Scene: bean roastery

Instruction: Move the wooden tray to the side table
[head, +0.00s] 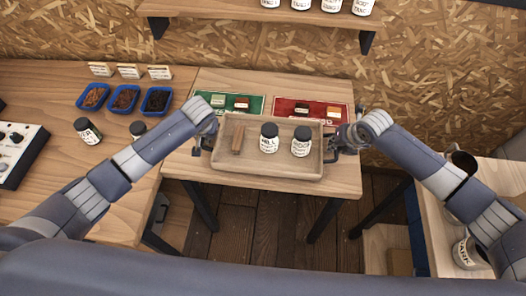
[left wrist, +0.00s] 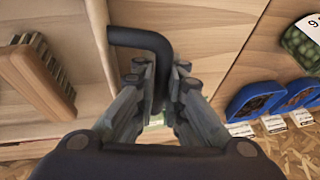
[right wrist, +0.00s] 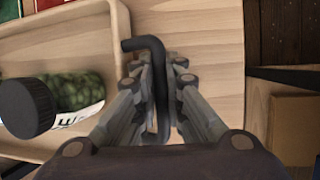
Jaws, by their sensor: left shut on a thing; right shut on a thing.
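The wooden tray (head: 268,172) is in the middle of the head view, at the front of a small wooden table (head: 345,178). My left gripper (head: 208,138) is shut on the tray's black left handle, which shows in the left wrist view (left wrist: 140,37). My right gripper (head: 337,143) is shut on the black right handle, clear in the right wrist view (right wrist: 150,46). I cannot tell whether the tray touches the tabletop.
A green mat (head: 250,112) and a red mat (head: 283,115) with small items lie behind the tray. A counter on the left carries blue bowls (head: 125,99), jars (head: 88,130) and a grey device (head: 14,150).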

